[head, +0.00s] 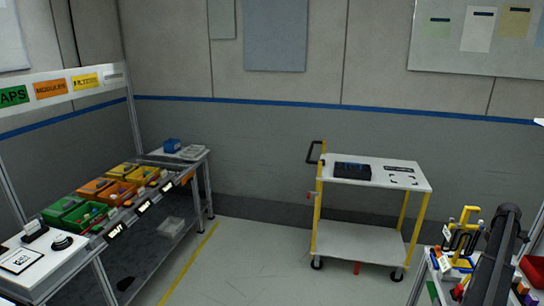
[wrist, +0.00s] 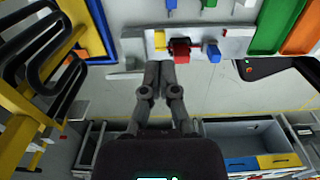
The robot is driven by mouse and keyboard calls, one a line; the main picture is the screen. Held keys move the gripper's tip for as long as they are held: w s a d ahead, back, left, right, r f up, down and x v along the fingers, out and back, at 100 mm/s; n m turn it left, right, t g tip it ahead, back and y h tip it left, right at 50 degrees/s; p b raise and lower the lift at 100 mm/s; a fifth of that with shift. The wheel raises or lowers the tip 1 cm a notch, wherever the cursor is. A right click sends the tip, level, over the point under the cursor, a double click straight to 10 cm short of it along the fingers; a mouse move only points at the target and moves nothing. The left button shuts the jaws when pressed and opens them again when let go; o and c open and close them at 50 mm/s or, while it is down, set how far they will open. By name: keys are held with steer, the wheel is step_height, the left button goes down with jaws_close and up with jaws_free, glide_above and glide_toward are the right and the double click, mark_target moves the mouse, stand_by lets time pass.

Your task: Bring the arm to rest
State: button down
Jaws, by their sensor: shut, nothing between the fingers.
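My gripper (wrist: 160,68) shows in the wrist view with its two grey fingers together and nothing between them. Its fingertips point at a light grey fixture (wrist: 232,47) that carries small yellow, red (wrist: 181,50) and blue pieces. The tips overlap the fixture's lower edge in the picture; I cannot tell whether they touch it. In the head view, my dark arm (head: 494,255) rises at the lower right over a bench with small coloured parts. The gripper itself cannot be made out there.
A yellow rack with black loops (head: 462,238) stands close to my arm. It also fills the left of the wrist view (wrist: 45,60). Coloured bins (head: 88,214) line the left bench. The floor between is clear.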

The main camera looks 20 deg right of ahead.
steer(key=w+a+m, duration=0.2)
steer(key=w+a, duration=0.4)
steer(key=a, duration=0.9)
steer(key=w+a+m, duration=0.2)
steer(key=w+a, duration=0.4)
steer(key=a, duration=0.8)
steer(key=w+a+m, duration=0.2)
steer(key=w+a, duration=0.4)
steer(key=a, duration=0.9)
steer(key=s+a+m, duration=0.2)
steer(key=s+a, duration=0.2)
steer(key=a, duration=0.9)
steer(key=s+a+m, duration=0.2)
steer(key=s+a, duration=0.2)
steer(key=a, duration=0.9)
steer(key=s+a+m, duration=0.2)
steer(key=s+a, duration=0.1)
steer(key=a, duration=1)
steer(key=shift+s+a, duration=0.25)
steer(key=shift+s, duration=0.15)
steer(key=shift+d, duration=0.1)
